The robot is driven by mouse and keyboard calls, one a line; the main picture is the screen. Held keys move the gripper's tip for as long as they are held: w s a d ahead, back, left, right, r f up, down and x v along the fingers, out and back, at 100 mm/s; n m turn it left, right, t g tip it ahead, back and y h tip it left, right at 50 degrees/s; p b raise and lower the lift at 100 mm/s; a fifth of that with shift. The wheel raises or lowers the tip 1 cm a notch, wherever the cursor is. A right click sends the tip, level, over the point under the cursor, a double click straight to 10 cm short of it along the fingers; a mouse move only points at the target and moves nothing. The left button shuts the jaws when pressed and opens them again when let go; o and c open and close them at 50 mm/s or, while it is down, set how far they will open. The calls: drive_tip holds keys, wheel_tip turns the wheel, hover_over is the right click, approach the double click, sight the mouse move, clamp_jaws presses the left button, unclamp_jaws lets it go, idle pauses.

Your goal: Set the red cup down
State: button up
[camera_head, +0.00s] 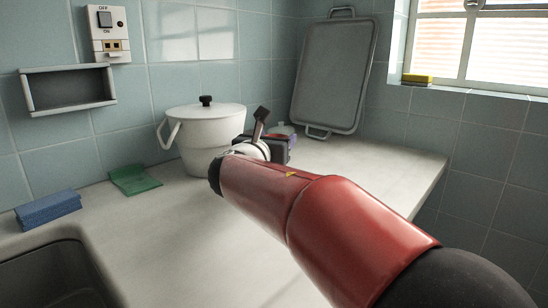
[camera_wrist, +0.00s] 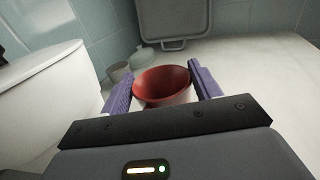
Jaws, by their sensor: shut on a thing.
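The red cup (camera_wrist: 163,87) is upright or nearly so in the wrist view, its open rim towards the camera. My gripper (camera_wrist: 161,82) has its two purple fingers on either side of the cup and is shut on it. In the head view my gripper (camera_head: 272,146) is just right of the white pot, and my red arm hides nearly all of the cup. The pale counter (camera_head: 185,235) lies below. I cannot tell whether the cup's base touches it.
The white lidded pot (camera_head: 207,137) stands close left of my gripper. Small pale vessels (camera_wrist: 139,59) stand behind the cup. A grey tray (camera_head: 334,76) leans on the back wall. A green cloth (camera_head: 134,179), blue sponge (camera_head: 48,209) and sink (camera_head: 48,277) are left. Counter right of the cup is clear.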

drive_tip(key=shift+f, duration=1.75)
drive_tip(key=shift+f+b, duration=0.15)
drive_tip(key=shift+b, duration=0.2)
drive_tip(key=o, duration=1.1)
